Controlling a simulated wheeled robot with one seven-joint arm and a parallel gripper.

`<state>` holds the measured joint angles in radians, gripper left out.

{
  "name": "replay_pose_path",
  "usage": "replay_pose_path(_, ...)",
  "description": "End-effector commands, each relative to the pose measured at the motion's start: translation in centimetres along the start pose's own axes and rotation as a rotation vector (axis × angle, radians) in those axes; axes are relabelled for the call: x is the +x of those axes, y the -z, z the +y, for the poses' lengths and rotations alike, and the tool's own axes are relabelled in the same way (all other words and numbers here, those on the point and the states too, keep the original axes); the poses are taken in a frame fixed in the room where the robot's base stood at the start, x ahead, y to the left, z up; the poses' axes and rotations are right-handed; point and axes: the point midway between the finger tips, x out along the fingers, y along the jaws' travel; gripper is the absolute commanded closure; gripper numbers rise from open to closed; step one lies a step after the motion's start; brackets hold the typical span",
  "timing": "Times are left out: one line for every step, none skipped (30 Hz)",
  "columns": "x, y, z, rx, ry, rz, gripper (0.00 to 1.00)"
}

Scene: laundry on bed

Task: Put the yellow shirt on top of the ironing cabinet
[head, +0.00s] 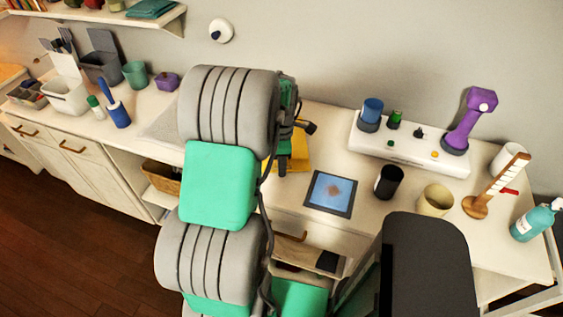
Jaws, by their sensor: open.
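A yellow cloth (298,153), which looks like the yellow shirt, lies on the white cabinet top (330,125), partly hidden behind my arm and gripper. I cannot tell for sure whether this white cabinet is the ironing cabinet. My gripper (284,166) is open, with a dark finger pointing down over the left part of the yellow cloth. My arm hides much of the gripper, so I cannot tell whether it touches the cloth.
A blue square pad (330,193), a black cup (388,182) and a beige cup (435,200) stand right of the cloth. A white box (410,150) with a purple device (470,122) is behind. A blue lint roller (115,106) stands left.

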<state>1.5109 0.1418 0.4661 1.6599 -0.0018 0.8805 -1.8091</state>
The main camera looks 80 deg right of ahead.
Motion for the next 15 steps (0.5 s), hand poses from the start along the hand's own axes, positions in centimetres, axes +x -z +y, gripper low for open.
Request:
replay_pose_path(0.0,0.0,0.0,0.0,-0.001,0.0,0.59)
replay_pose_path(0.0,0.0,0.0,0.0,-0.001,0.0,0.59)
replay_pose_path(-0.1,0.0,0.0,0.0,-0.001,0.0,0.59)
replay_pose_path(-0.1,0.0,0.0,0.0,-0.001,0.0,0.59)
replay_pose_path(-0.3,0.0,0.1,0.0,-0.002,0.0,0.59)
replay_pose_path(-0.6,0.0,0.1,0.0,-0.002,-0.001,0.59)
replay_pose_path(-1.0,0.0,0.1,0.0,-0.004,-0.001,0.59)
replay_pose_path(-1.5,0.0,0.2,0.0,-0.005,-0.001,0.59)
replay_pose_path(-2.2,0.0,0.2,0.0,-0.006,-0.001,0.59)
replay_pose_path(-2.9,0.0,0.2,0.0,-0.007,-0.002,0.59)
replay_pose_path(-3.6,0.0,0.1,0.0,-0.006,-0.002,0.59)
replay_pose_path(-4.7,-0.1,0.2,0.0,-0.007,-0.002,0.59)
replay_pose_path(-5.5,-0.1,0.2,0.0,-0.007,-0.002,0.59)
replay_pose_path(-6.3,0.0,0.1,0.0,-0.007,-0.002,0.59)
replay_pose_path(-7.4,-0.1,0.2,0.0,-0.007,-0.002,0.59)
